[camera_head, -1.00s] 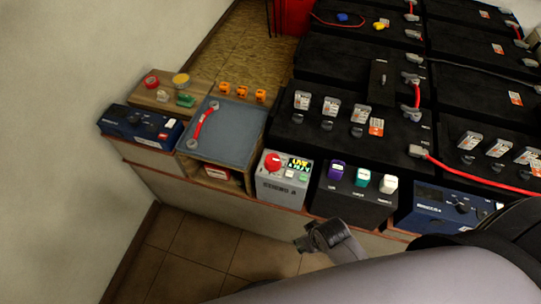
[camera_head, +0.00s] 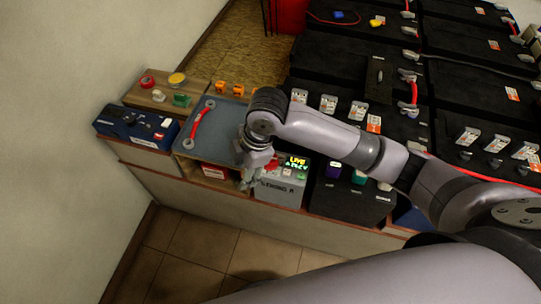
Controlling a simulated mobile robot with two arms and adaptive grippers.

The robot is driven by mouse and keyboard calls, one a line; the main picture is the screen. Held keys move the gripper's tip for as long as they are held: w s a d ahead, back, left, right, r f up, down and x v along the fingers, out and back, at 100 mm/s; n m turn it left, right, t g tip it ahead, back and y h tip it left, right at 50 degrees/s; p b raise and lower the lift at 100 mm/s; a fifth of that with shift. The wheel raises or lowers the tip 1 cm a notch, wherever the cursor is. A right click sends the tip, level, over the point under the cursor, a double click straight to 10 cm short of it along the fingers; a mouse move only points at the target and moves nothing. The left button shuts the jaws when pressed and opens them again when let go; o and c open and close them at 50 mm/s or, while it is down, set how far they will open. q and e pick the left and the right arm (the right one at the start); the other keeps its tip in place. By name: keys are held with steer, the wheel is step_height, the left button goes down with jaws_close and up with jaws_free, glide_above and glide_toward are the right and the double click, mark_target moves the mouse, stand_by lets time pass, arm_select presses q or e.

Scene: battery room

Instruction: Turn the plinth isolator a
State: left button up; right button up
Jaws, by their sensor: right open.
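The plinth isolator is a grey box (camera_head: 278,189) on the ledge, with a small display (camera_head: 296,162) that reads LIVE in yellow-green. Its red rotary knob (camera_head: 272,164) is mostly hidden behind my right gripper. My right gripper (camera_head: 251,180) points down at the left front of the box, with its fingers open beside the knob. I cannot tell whether a finger touches the knob. My left gripper is not in view.
A grey tray (camera_head: 222,124) with a red cable stands left of the box, and a blue unit (camera_head: 137,125) farther left. A black box (camera_head: 345,196) with coloured connectors stands to the right. Black batteries (camera_head: 335,65) fill the back. Tiled floor (camera_head: 200,245) lies in front.

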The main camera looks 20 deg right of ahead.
steer(key=w+d+r+n+h, duration=0.3)
steer(key=w+d+r, duration=0.3)
steer(key=w+d, duration=0.3)
steer(key=shift+g, duration=0.4)
steer(key=f, duration=1.1)
steer(key=s+f, duration=0.1)
steer(key=f, duration=0.5)
steer(key=shift+d, duration=0.25)
steer(key=shift+c, duration=0.2)
steer(key=c, duration=0.8)
